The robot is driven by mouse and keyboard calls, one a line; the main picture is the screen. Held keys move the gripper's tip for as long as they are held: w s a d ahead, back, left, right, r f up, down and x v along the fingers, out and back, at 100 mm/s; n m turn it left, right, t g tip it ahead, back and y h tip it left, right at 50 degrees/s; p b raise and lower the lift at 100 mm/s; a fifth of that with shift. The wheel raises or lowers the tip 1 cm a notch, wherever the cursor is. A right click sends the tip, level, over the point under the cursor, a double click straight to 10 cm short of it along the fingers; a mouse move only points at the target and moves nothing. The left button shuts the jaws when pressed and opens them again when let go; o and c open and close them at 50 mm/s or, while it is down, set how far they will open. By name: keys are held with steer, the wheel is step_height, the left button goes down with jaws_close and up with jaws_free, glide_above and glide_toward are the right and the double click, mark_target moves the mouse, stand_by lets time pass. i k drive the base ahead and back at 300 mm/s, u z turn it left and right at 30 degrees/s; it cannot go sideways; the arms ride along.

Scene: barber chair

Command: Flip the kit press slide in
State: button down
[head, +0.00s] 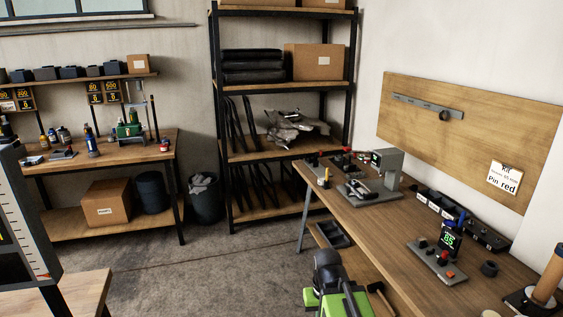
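A small grey press (389,165) stands on the long wooden bench at right, toward its far end. A flat grey plate (370,194) with a dark part on it sits at the foot of the press, on its near-left side. This looks like the slide; whether it is in or out is too small to tell. My green and black arm shows at the bottom centre, with my gripper (328,266) seemingly its dark upper end. It is well apart from the press, and its fingers cannot be made out.
The bench (410,225) also bears a lit green display (451,238), a dark control strip (460,217) and small tools. A shelf rack (284,86) stands at the back. The grey floor (215,265) at left is clear.

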mark_target(357, 190)
steer(key=u, duration=0.05)
steer(key=i, duration=2.1)
steer(key=u, duration=1.55)
steer(key=i, duration=0.5)
steer(key=u, duration=0.05)
steer(key=k, duration=0.5)
steer(key=z, duration=0.15)
